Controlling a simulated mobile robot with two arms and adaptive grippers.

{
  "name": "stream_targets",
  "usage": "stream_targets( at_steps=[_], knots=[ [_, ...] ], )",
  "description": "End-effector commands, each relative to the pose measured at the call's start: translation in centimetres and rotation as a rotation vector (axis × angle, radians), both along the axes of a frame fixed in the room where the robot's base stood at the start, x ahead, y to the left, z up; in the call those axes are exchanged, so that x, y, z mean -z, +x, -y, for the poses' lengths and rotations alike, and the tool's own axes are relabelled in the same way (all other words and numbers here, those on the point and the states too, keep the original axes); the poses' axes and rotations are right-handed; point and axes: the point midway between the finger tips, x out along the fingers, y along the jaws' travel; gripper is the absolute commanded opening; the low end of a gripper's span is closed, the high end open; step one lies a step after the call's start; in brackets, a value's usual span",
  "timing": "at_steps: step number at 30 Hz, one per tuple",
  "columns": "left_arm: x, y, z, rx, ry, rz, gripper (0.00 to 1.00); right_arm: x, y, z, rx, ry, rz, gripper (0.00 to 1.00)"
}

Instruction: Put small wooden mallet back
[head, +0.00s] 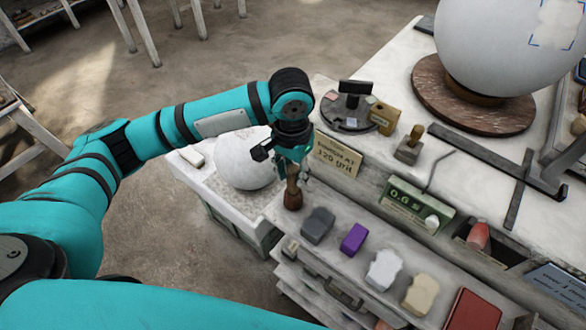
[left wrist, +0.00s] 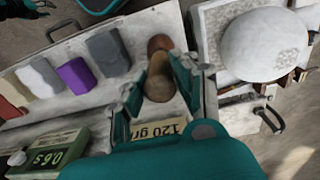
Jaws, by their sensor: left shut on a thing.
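The small wooden mallet (head: 293,199) has a dark brown head and a lighter handle. In the head view it stands upright, head down, at the left end of the grey shelf (head: 335,258). My left gripper (head: 293,176) comes down from above and is shut on its handle. In the left wrist view the mallet (left wrist: 158,82) lies between the two teal fingers of my left gripper (left wrist: 160,88). I cannot tell whether the head touches the shelf.
A grey block (head: 317,226), a purple block (head: 353,239) and pale blocks line the shelf beside the mallet. A "120 grit" sign (head: 337,156) stands behind. A white sphere (head: 243,160) is at left. A large sphere (head: 500,45) sits on a round wooden base (head: 430,85).

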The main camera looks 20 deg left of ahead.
Motion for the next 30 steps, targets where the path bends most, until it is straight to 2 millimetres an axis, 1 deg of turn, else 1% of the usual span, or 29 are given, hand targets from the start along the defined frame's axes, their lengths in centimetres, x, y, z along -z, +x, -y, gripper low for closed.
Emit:
stream_targets(
  at_steps=[4, 5, 9, 10, 17, 20, 23, 25, 30],
  knots=[
    [0.1, 0.0, 0.0, 0.000, -0.001, -0.001, 0.00, -0.1, 0.0, 0.2, 0.002, -0.002, -0.001, 0.40],
    [0.2, 0.0, 0.0, 0.000, 0.000, 0.000, 0.31, -0.1, 0.0, 0.2, 0.002, -0.003, 0.000, 0.40],
    [0.2, 0.0, 0.0, 0.000, 0.000, 0.000, 0.50, -0.1, 0.0, 0.2, 0.003, -0.003, 0.001, 0.40],
    [0.2, 0.0, 0.0, 0.000, 0.000, 0.000, 0.52, -0.1, 0.0, 0.2, 0.003, -0.003, 0.001, 0.40],
    [0.1, 0.0, 0.0, -0.001, 0.000, 0.000, 0.52, -0.1, 0.1, 0.2, 0.003, -0.002, 0.002, 0.40],
    [-0.2, 0.1, 0.0, 0.000, -0.001, 0.003, 0.52, 0.1, 0.1, 0.2, 0.002, -0.002, 0.003, 0.40],
    [-1.3, 0.1, 0.0, -0.001, -0.001, 0.004, 0.52, 0.5, 0.1, 0.2, 0.002, -0.001, 0.002, 0.40],
    [-2.6, 0.1, 0.0, 0.000, -0.002, 0.006, 0.52, 0.8, 0.1, 0.1, 0.002, -0.001, 0.003, 0.40],
    [-6.4, 0.1, 0.0, 0.000, -0.003, 0.005, 0.52, 1.6, 0.2, 0.0, 0.002, 0.000, 0.004, 0.40]
  ],
)
